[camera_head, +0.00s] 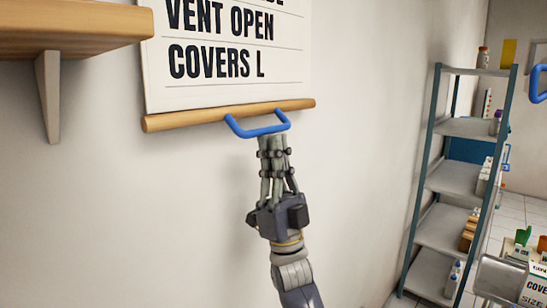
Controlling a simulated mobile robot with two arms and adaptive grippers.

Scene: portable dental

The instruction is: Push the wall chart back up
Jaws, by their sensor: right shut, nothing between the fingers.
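The wall chart (222,75) hangs on the wall at the upper middle, its top cut off by the frame. Bold black text reads "VENT OPEN" and "COVERS L". A wooden rod (190,117) runs along its bottom edge. A blue handle (258,130) hangs below the rod. My right gripper (271,143) points up from below, its fingers shut and empty. Its fingertips are right at the underside of the blue handle; whether they touch it I cannot tell. My left gripper is not in view.
A wooden wall shelf (75,28) with a bracket (47,95) juts out at the upper left. A metal shelf rack (452,180) with bottles and boxes stands at the right. The wall below the chart is bare.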

